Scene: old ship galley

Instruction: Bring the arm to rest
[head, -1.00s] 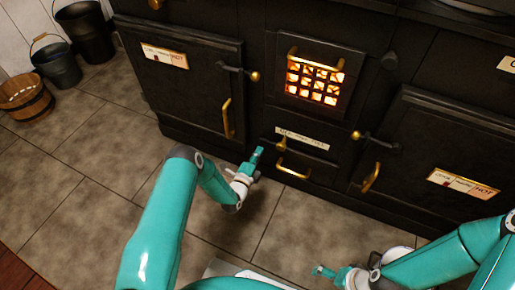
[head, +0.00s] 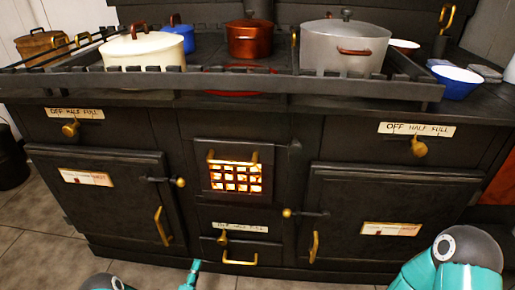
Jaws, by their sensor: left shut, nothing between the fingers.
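My left gripper (head: 191,276) shows at the bottom edge of the head view, low in front of the stove's lower drawer. Its teal fingers are shut with nothing between them. Part of my left arm (head: 105,283) shows at the bottom left. My right arm (head: 452,262) shows at the bottom right, and its gripper is out of the picture.
A black stove (head: 250,150) fills the view, with a glowing fire grate (head: 235,180) and brass handles. Tiled floor (head: 45,255) is free at left.

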